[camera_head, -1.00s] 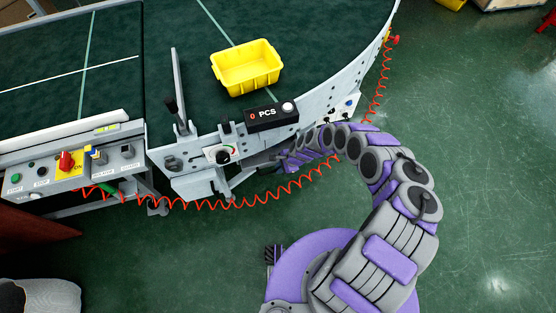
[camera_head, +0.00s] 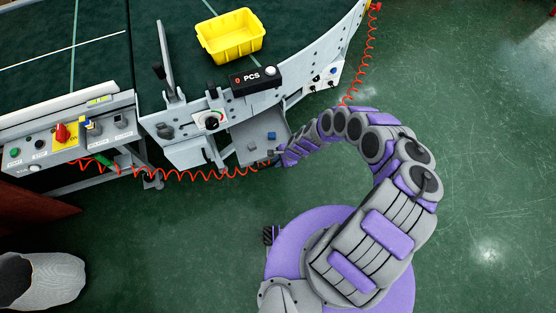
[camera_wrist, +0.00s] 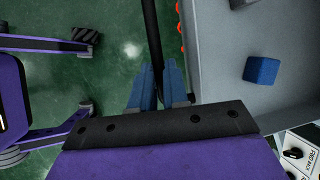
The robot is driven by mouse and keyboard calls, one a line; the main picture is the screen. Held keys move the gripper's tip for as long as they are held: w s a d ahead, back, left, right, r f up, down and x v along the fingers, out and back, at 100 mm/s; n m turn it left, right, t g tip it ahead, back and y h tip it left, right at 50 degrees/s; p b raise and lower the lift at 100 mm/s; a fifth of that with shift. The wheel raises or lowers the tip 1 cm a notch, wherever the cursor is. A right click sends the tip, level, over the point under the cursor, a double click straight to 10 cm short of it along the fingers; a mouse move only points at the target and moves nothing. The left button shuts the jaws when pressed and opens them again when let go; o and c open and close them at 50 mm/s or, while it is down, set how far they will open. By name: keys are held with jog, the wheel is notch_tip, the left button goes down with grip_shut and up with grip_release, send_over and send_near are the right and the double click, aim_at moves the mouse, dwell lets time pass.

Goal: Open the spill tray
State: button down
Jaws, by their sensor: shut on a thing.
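The grey spill tray (camera_head: 250,136) sticks out from under the curved conveyor's front edge in the head view, its inside showing. In the wrist view the tray (camera_wrist: 222,55) fills the right side, and a small blue cube (camera_wrist: 262,70) lies in it. A dark bar-like handle (camera_wrist: 152,35) runs along the tray's outer side. My gripper (camera_wrist: 158,88) is shut on this handle, its blue fingers on either side. In the head view my gripper (camera_head: 278,154) is at the tray's outer right edge, small and partly hidden by my arm.
A yellow bin (camera_head: 230,38) stands on the conveyor's green belt (camera_head: 175,25). A counter box (camera_head: 255,77) sits at the edge. A control panel (camera_head: 70,140) is at left. A red coiled cable (camera_head: 205,175) hangs below. Green floor (camera_head: 480,180) is clear at right.

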jog(key=c, duration=1.1)
grip_release()
jog(key=p+v, duration=1)
jog(key=v, duration=0.7)
jog(key=shift+r, duration=0.15)
jog(key=shift+d, duration=0.1)
